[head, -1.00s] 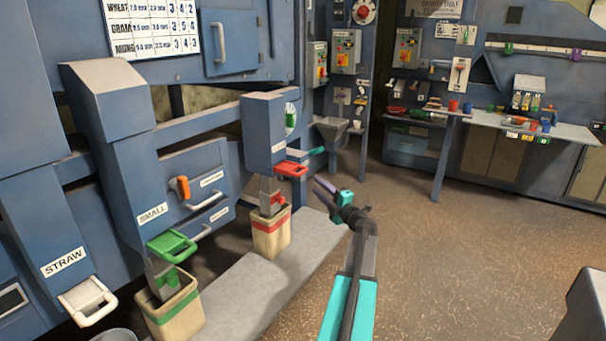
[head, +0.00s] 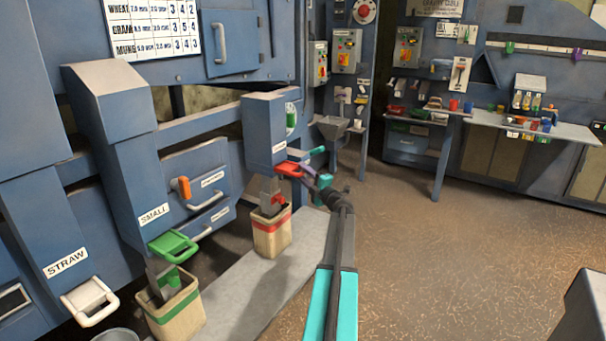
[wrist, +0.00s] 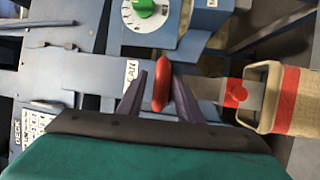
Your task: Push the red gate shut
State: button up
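The red gate (head: 290,169) sticks out below the chute at the middle of the head view, above a red-banded bucket (head: 270,238). In the wrist view the red gate (wrist: 162,82) shows as a red bar seen nearly edge-on. My gripper (head: 307,173) is at the gate's right end. In the wrist view the two dark fingers of my gripper (wrist: 160,78) stand apart, one on each side of the red bar. A gap shows beside the bar, so the gripper looks open. Whether a finger touches the bar, I cannot tell.
A green gate (head: 174,246) and a white gate (head: 90,300) stick out farther left. The red-banded bucket stands on a grey step (head: 240,300).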

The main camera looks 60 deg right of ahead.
aim_at(290, 168)
jog(key=shift+w+d, duration=0.1)
jog(key=shift+w, duration=0.05)
jog(key=shift+r, duration=0.1)
grip_shut()
jog(key=w, duration=0.6)
jog(key=shift+w+d+r, duration=0.1)
jog(key=shift+d, duration=0.05)
jog(key=shift+w+r, duration=0.1)
jog(key=shift+r, duration=0.05)
grip_release()
jog(key=shift+f, duration=0.25)
